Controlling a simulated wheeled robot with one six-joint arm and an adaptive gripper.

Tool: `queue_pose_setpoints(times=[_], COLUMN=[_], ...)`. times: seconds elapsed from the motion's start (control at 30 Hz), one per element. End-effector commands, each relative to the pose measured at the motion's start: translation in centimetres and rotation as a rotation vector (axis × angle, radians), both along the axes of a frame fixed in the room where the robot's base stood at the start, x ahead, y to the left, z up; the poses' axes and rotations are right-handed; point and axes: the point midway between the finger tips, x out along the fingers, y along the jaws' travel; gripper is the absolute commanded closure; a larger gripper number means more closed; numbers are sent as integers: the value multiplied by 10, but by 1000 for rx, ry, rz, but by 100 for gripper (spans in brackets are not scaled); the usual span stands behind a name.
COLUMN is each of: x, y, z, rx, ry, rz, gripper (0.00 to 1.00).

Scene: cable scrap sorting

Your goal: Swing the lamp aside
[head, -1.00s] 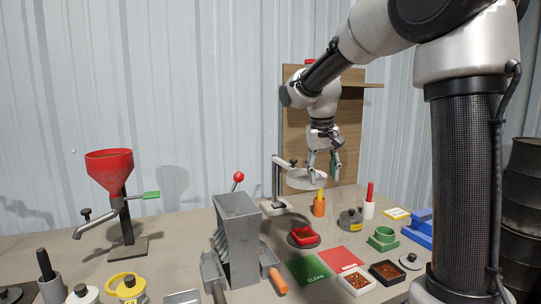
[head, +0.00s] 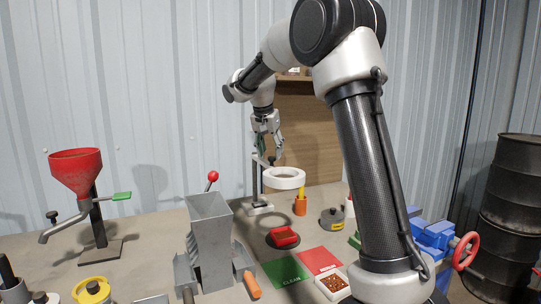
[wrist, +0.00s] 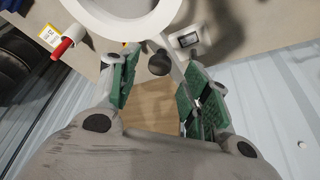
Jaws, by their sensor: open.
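The lamp has a white ring head (head: 284,186) on an arm from a grey upright post (head: 257,178), standing on a pale base at the back of the bench. In the wrist view the ring (wrist: 120,28) fills the top, and a dark knob (wrist: 158,63) on the lamp arm shows between and just beyond my fingers. My gripper (head: 269,152) points down beside the post, just above the ring. In the wrist view my gripper (wrist: 157,78) has its green-padded fingers wide apart with nothing held. Whether either finger touches the lamp cannot be told.
A red dish (head: 284,237) sits in front. The grey hopper (head: 210,235) with a red-knobbed lever (head: 212,176) stands to the left. A wooden panel (head: 310,130) rises behind.

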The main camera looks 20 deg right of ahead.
Motion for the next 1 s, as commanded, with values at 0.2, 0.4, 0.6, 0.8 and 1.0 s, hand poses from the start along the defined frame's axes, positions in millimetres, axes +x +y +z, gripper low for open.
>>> queue_pose_setpoints(times=[0.2, 0.4, 0.6, 0.8, 1.0], x=[6, 7, 6, 7, 6], y=[-6, -6, -6, -6, -7], z=[-20, -22, -22, -21, -21], rx=[1, 0, 0, 0, 0], ry=[-1, -1, -1, -1, -1], rz=[0, 1, 1, 1, 9], gripper=[52, 52, 74, 100, 100])
